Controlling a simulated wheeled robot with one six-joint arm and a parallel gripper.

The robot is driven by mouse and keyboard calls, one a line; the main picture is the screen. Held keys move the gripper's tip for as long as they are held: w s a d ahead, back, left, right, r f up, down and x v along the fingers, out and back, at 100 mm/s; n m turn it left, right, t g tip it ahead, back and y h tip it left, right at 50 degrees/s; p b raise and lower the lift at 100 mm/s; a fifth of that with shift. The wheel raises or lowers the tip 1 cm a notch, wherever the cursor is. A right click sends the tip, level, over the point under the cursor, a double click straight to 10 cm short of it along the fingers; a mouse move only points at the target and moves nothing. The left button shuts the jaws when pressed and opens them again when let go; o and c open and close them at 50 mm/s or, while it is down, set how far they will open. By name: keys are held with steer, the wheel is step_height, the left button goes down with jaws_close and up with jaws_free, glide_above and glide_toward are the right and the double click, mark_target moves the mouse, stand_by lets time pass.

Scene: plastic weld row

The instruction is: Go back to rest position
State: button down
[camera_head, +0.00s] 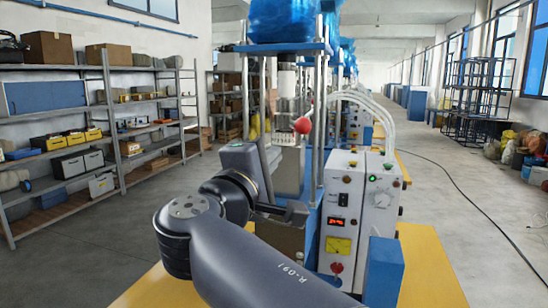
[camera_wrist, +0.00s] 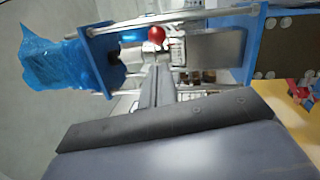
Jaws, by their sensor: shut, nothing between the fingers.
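My gripper (camera_head: 296,212) is in front of the welding machine, left of its control box, at the end of my bent dark grey arm. In the wrist view its two narrow fingers (camera_wrist: 157,84) lie together with nothing between them, beyond the wide dark gripper body. The wrist picture is turned sideways, so the machine lies across it. The fingers point toward the machine's middle, near a red knob (camera_wrist: 156,34). That red knob (camera_head: 303,125) also shows in the head view, above the gripper. I cannot tell the exact gap between fingers and machine.
The white control box (camera_head: 358,205) stands right of my gripper, on a yellow table (camera_head: 432,265). Blue plates and metal posts (camera_head: 318,130) of the machine rise close by. Shelves with boxes (camera_head: 70,160) stand at the left. Grey floor is open at left and right.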

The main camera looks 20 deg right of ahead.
steer(key=shift+s+a, duration=0.2)
steer(key=shift+s, duration=0.2)
